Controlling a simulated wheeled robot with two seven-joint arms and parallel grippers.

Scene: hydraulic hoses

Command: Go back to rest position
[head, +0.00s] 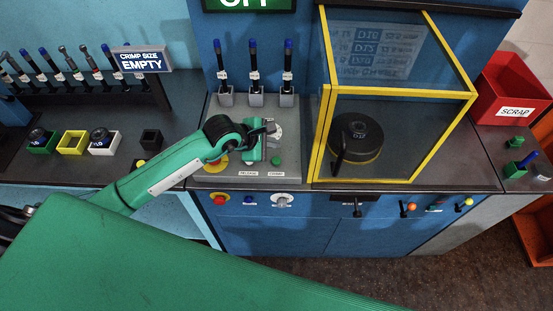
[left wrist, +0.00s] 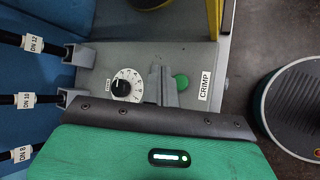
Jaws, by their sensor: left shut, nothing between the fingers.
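My left gripper (head: 270,128) reaches in over the grey control panel (head: 222,178) in the head view. It is shut and empty, beside the round dial with a white face. In the left wrist view its fingers (left wrist: 162,86) are together, between the dial (left wrist: 125,86) and the green button (left wrist: 181,82). The green button (head: 275,161) also shows just below the gripper in the head view. I cannot tell whether the fingers touch the panel. My right gripper is not in view.
Hoses (head: 253,67) stand in grey holders behind the panel. A yellow-framed guard box (head: 323,134) with a black round unit (head: 358,139) is close on the right. A red scrap bin (head: 512,88) is at far right. Small coloured trays (head: 72,143) sit left of my arm.

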